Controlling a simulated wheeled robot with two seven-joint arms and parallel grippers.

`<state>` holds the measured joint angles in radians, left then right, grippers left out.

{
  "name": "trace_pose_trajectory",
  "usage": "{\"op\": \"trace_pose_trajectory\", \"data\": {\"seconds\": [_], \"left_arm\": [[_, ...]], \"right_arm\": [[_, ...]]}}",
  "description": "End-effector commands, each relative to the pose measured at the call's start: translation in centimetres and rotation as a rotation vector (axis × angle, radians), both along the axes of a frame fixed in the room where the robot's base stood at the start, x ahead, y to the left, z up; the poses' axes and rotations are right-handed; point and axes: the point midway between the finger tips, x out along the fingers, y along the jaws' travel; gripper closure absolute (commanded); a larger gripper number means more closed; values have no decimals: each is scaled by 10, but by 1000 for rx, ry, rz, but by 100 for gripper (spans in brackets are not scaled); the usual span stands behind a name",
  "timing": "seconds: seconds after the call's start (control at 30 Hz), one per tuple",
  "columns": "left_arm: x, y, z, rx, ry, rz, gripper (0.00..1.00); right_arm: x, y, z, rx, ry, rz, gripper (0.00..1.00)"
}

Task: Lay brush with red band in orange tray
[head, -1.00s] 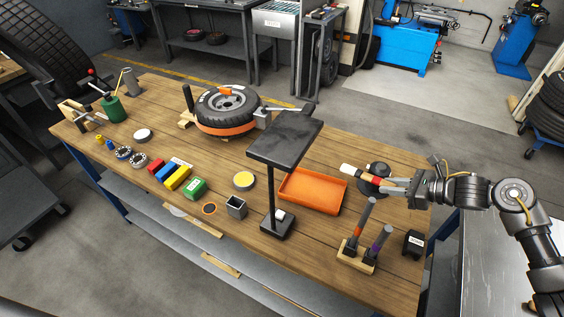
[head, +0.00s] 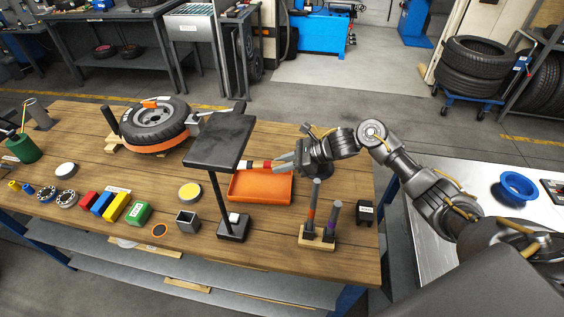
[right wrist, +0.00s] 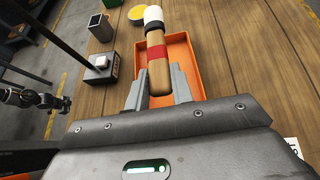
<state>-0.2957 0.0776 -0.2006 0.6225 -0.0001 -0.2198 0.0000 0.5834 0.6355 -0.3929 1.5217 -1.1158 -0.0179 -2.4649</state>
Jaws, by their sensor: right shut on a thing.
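The brush with the red band (head: 266,165) has a wooden handle and a pale tip. My right gripper (head: 285,165) is shut on its handle and holds it above the far part of the orange tray (head: 262,188). In the right wrist view the brush (right wrist: 158,55) points away between the two fingers (right wrist: 157,90), over the tray (right wrist: 186,55). The tray looks empty where it shows; brush and gripper hide part of it. A dark gripper at the left of the right wrist view (right wrist: 35,98) looks like my left one; its jaws are unclear.
A black raised stand (head: 220,140) rises left of the tray, close to the brush tip. A wooden holder (head: 317,240) with two upright handled tools stands at the tray's front right. A tyre (head: 150,122) and several coloured blocks (head: 105,203) lie farther left.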

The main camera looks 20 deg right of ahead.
Motion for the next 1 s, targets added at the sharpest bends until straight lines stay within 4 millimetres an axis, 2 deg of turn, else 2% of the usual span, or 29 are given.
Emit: {"op": "trace_pose_trajectory", "data": {"seconds": [0.43, 0.5, 0.8, 1.0], "left_arm": [[-5, 2, -19, 3, 8, 0, 64], [-5, 3, -31, 4, 7, -1, 64], [-6, 3, -62, 4, 8, 0, 64], [-6, 3, -73, 4, 8, 0, 64]], "right_arm": [[0, 0, -48, 1, 2, -1, 100], [0, 0, -56, -1, -1, 0, 100], [0, 0, -78, -1, 0, -1, 100], [0, 0, -84, -1, -1, 0, 100]]}}
